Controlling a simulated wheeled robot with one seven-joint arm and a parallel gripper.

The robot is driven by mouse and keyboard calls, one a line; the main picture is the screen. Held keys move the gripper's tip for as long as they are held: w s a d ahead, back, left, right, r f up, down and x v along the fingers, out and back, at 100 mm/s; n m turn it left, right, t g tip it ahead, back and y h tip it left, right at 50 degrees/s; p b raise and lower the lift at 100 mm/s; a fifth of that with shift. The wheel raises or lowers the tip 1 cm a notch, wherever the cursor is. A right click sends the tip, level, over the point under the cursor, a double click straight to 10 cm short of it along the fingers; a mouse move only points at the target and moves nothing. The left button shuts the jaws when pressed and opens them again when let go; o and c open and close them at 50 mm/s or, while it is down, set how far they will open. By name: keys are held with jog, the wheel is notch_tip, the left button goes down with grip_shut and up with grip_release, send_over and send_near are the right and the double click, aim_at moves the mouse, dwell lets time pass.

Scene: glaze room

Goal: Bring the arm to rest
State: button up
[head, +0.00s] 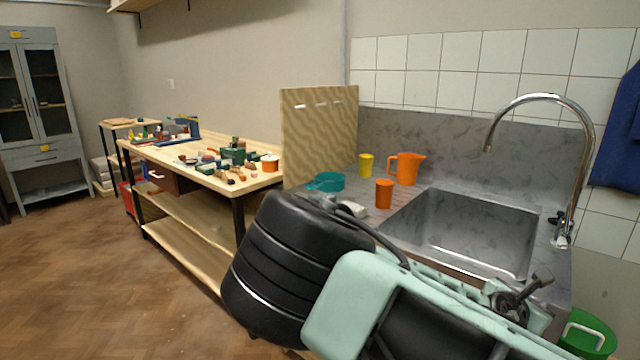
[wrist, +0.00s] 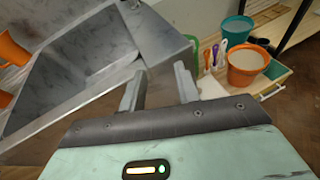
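My gripper (wrist: 158,82) shows in the wrist view with its two grey fingers spread apart. Nothing is between them. In the head view my black and mint-green arm stretches across the lower middle and right, in front of the counter and the sink (head: 470,235). The fingers are not clear in that view.
An orange jug (head: 406,168), an orange cup (head: 384,194), a yellow cup (head: 366,165) and a teal pan (head: 328,182) stand left of the sink. A curved tap (head: 583,130) rises at its right. A green bucket (head: 588,335) stands below. Floor at left is clear.

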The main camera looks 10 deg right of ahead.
jog(key=s+a+f+m+g+y, duration=0.2)
jog(key=s+a+f+m+y, duration=0.25)
jog(key=a, duration=0.45)
jog(key=s+a+f+m+g+y, duration=0.3)
jog(key=a+f+y, duration=0.25)
jog(key=a, duration=0.35)
jog(key=s+a+r+m+g+y+p, duration=0.1)
jog(key=s+a+r+m+y, duration=0.1)
jog(key=s+a+r, duration=0.35)
jog(key=s+a+r+m+y, duration=0.2)
jog(key=a+r+m, duration=0.1)
jog(key=a+r, duration=0.55)
jog(key=s+a+r+m, duration=0.1)
jog(key=s+a+r, duration=0.1)
jog(key=s+r, duration=0.2)
jog(key=shift+r, duration=0.7)
jog(key=shift+s+a+m, duration=0.1)
jog(key=shift+m, duration=0.15)
